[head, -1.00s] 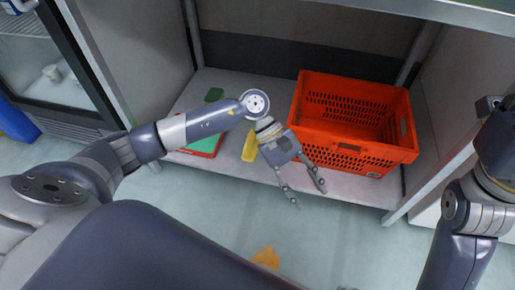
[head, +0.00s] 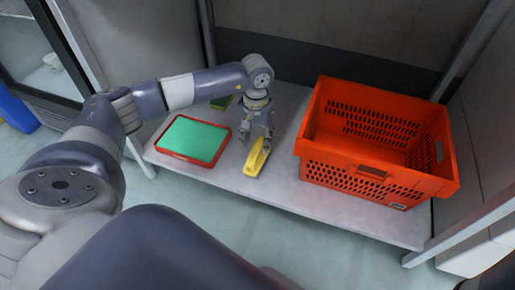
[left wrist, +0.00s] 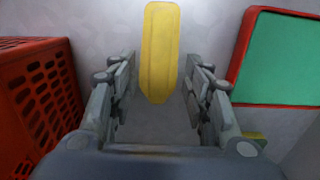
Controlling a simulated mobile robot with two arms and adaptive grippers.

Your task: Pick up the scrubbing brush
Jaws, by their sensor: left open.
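The scrubbing brush appears to be the long yellow object (head: 257,160) lying on the grey shelf between the red-rimmed green board and the orange tote. Its bristles cannot be seen. My left gripper (head: 257,140) is open and points down over the far end of the brush. In the left wrist view, the yellow brush (left wrist: 160,45) runs lengthwise between the open left fingers (left wrist: 158,76), with a gap on each side. Whether the fingertips are at its height cannot be told. My right gripper is not in view.
The orange tote (head: 368,172) stands to the right and looks empty. The green board with a red rim (head: 194,140) lies to the left. A small dark green and yellow block (head: 221,102) lies behind, partly hidden by my arm. Shelf walls enclose the back and sides.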

